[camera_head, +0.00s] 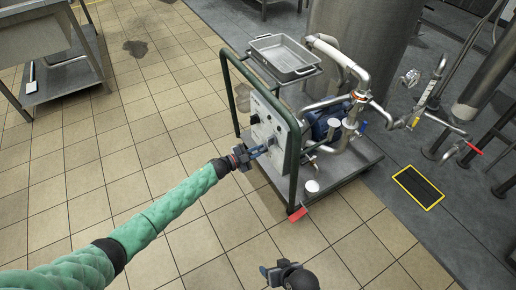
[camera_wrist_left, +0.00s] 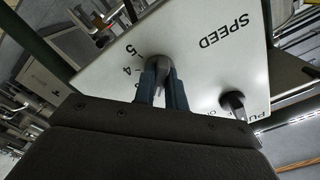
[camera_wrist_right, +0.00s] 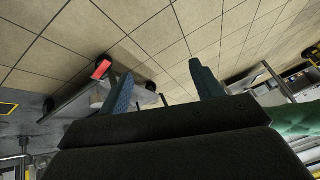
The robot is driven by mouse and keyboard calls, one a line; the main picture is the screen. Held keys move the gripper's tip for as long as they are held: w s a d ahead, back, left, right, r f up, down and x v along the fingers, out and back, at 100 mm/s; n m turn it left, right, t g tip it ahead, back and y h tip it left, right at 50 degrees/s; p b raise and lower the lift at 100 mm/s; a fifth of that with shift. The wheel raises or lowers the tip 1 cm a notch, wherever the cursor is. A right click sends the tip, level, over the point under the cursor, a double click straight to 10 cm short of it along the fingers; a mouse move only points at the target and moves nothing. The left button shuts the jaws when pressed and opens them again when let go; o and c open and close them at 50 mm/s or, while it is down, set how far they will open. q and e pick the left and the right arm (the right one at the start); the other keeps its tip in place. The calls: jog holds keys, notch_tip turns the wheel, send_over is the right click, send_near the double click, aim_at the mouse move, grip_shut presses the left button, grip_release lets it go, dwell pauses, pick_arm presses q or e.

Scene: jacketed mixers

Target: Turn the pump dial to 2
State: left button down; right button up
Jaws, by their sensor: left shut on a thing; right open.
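The pump cart's white control panel (camera_head: 268,122) faces my left arm. In the left wrist view the panel (camera_wrist_left: 200,62) carries the word SPEED and a dial knob (camera_wrist_left: 159,64) with the numbers 5 and 4 beside it. My left gripper (camera_head: 262,150) is shut on this dial, a blue finger on each side of it. The fingers hide the rest of the scale, and I cannot tell the number the dial points to. A second dark knob (camera_wrist_left: 234,103) with partly hidden lettering sits on the same panel. My right gripper (camera_head: 270,270) is open and empty, low over the floor.
The cart's green frame (camera_head: 232,95) stands around the panel. A metal tray (camera_head: 283,55) rests on top. A blue pump (camera_head: 325,120) and pipes sit behind the panel. A red pedal-like piece (camera_head: 297,214) is at the near corner. Tiled floor to the left is open.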

pick_arm(q)
jog(key=shift+a+f+n+p, duration=0.1)
jog(key=shift+n+p, duration=0.2)
jog(key=shift+n, duration=0.4)
pick_arm(e)
jog(key=shift+g, duration=0.3)
jog(key=shift+s+d+r, duration=0.1)
jog(key=shift+r, duration=1.95)
pick_arm(q)
jog(key=c, duration=1.4)
grip_release()
jog(key=shift+c, duration=0.2)
jog(key=v, duration=0.7)
jog(key=shift+s+a+b, duration=0.2)
jog(key=shift+a+b, duration=0.1)
jog(key=shift+b, duration=0.05)
pick_arm(e)
notch_tip(320, 180, down, 3)
jog(key=shift+f, duration=0.15)
